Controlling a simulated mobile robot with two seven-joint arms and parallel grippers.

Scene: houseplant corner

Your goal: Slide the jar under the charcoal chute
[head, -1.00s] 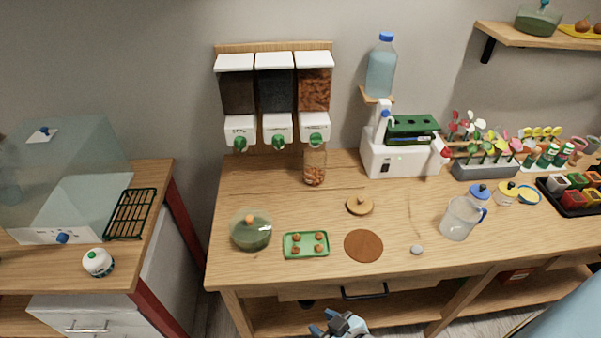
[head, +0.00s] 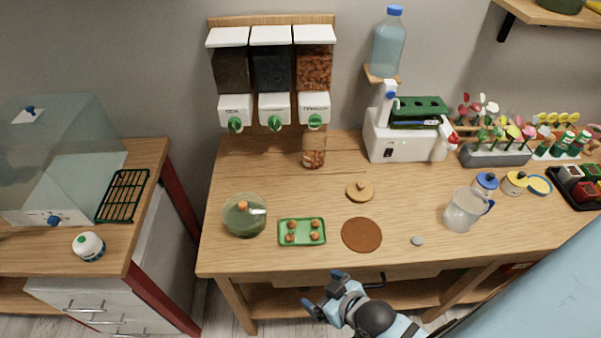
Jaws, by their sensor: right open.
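A clear jar (head: 314,152) with orange-brown pieces in its bottom stands upright at the back of the table, below the right-hand dispenser. The dispensers hang in a row on the wall; the middle one holds dark, near-black material and has the charcoal chute (head: 275,111) with a green knob. The right-hand dispenser (head: 314,70) holds orange-brown chunks. My right gripper (head: 323,292) is open and empty, in front of the table's front edge and well away from the jar. My left gripper is not in view.
A round wooden lid (head: 360,191), brown disc (head: 361,234), green tray (head: 301,232) and glass bowl (head: 244,215) lie on the table's front half. A white machine (head: 405,138) stands right of the jar, a clear pitcher (head: 465,209) farther right. Table below the left and middle chutes is clear.

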